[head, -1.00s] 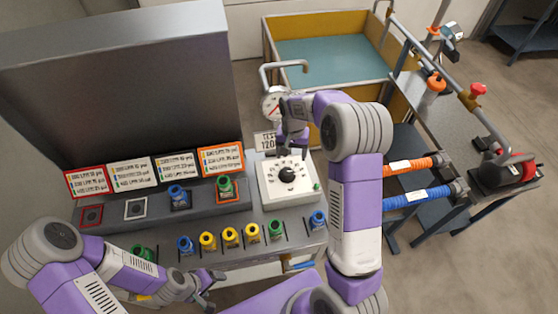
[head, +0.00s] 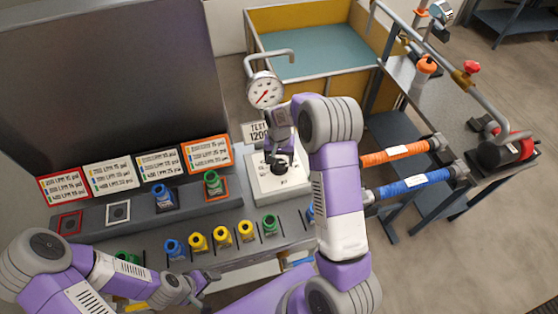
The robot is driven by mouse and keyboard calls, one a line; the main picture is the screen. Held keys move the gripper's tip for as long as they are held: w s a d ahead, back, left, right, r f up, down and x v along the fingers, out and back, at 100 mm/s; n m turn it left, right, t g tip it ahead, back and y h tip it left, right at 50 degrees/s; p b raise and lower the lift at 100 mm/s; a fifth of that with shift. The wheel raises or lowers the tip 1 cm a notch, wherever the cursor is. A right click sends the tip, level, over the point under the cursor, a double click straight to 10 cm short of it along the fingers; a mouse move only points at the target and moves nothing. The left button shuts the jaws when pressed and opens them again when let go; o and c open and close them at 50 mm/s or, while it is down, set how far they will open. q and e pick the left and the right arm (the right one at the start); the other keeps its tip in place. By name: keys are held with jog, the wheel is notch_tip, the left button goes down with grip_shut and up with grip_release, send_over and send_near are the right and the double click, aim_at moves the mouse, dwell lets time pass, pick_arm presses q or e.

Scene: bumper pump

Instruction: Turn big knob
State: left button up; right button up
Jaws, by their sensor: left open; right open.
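The big black knob (head: 283,168) sits on a white dial panel (head: 266,187) at the right end of the grey bench. My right gripper (head: 279,158) comes down from above with its fingers at the knob, and it hides part of the knob and dial. The fingers are open; whether they touch the knob I cannot tell. My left gripper (head: 207,284) is open and empty, low in front of the bench, away from the knob.
A round pressure gauge (head: 264,90) on a pipe stands behind the panel. A row of coloured nozzles, including a yellow one (head: 222,238), lines the bench to the left. Orange (head: 400,151) and blue (head: 412,185) hoses lie to the right of my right arm.

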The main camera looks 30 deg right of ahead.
jog(key=shift+f, duration=0.45)
jog(key=shift+c, duration=0.4)
jog(key=c, duration=1)
jog(key=shift+o, duration=0.2)
